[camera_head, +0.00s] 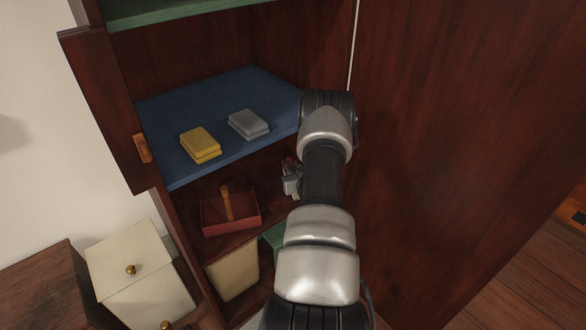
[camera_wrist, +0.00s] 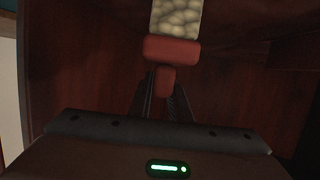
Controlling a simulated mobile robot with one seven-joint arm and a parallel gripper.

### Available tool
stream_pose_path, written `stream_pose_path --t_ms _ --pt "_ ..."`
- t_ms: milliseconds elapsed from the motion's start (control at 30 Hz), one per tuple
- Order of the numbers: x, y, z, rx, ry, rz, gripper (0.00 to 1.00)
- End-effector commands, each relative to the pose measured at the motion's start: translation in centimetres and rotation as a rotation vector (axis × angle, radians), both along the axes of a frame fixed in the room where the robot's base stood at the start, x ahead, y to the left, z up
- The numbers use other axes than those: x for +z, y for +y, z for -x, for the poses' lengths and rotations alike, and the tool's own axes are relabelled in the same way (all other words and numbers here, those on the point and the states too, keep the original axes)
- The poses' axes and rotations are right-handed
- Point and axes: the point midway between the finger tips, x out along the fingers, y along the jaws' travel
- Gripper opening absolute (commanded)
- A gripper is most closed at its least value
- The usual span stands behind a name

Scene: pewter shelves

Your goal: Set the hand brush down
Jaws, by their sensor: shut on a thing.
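The hand brush (camera_wrist: 172,49) has a red body and handle with a pale bristle part at its far end. In the wrist view it lies ahead of my gripper (camera_wrist: 164,88), with its handle between the two dark fingers, which are shut on it. In the head view my gripper (camera_head: 291,183) is inside the cabinet below the blue shelf, partly hidden behind my arm. The brush is mostly hidden there. I cannot tell whether it touches the wooden surface beneath.
The blue shelf (camera_head: 215,95) above holds a yellow block (camera_head: 200,144) and a grey block (camera_head: 248,124). A red tray with an upright wooden handle (camera_head: 229,214) stands on the lower shelf left of my gripper. A beige bin (camera_head: 234,273) is below. The cabinet's tall side (camera_head: 460,130) is at right.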

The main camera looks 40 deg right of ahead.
Motion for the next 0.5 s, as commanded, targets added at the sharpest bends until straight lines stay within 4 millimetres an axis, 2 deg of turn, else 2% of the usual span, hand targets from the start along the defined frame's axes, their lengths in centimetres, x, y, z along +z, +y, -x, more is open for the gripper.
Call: stream_pose_path --t_ms 33,67,167,500 --pt "-0.32 0.00 -0.02 0.000 -0.001 0.000 0.00" --pt "-0.23 0.01 0.00 0.000 0.000 0.000 0.20" --pt "-0.17 0.01 0.01 0.000 0.001 0.000 0.36" --pt "0.21 0.00 0.01 0.000 0.000 0.000 0.36"
